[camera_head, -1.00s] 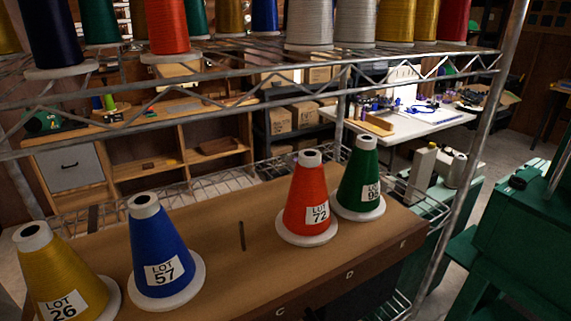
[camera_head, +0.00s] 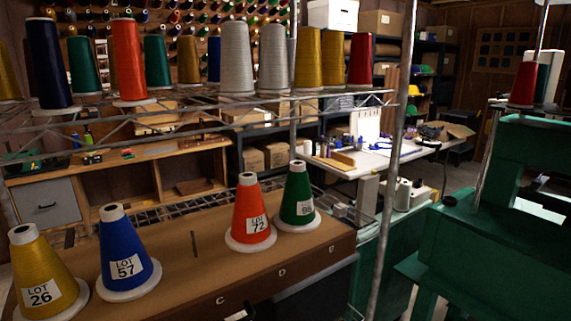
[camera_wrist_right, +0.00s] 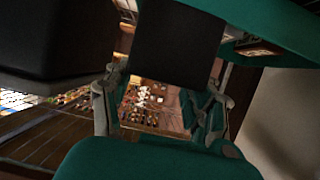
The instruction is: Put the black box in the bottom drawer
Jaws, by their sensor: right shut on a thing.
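In the right wrist view my right gripper (camera_wrist_right: 165,105) has its two fingers on either side of a plain black box (camera_wrist_right: 180,45) and is shut on it. The box's far side is hidden. The head view shows neither gripper, and I cannot pick out the held box there. A grey drawer front (camera_head: 48,203) with a dark handle sits closed in the wooden bench at the left of the head view. I cannot tell whether it is the bottom drawer. My left gripper is not in view.
A wire rack holds several thread cones, including an orange cone (camera_head: 250,210) and a blue cone (camera_head: 127,250), on a brown board (camera_head: 190,275). A rack post (camera_head: 393,160) stands at the right. Green machinery (camera_head: 500,230) fills the right side. A white table (camera_head: 375,160) stands behind.

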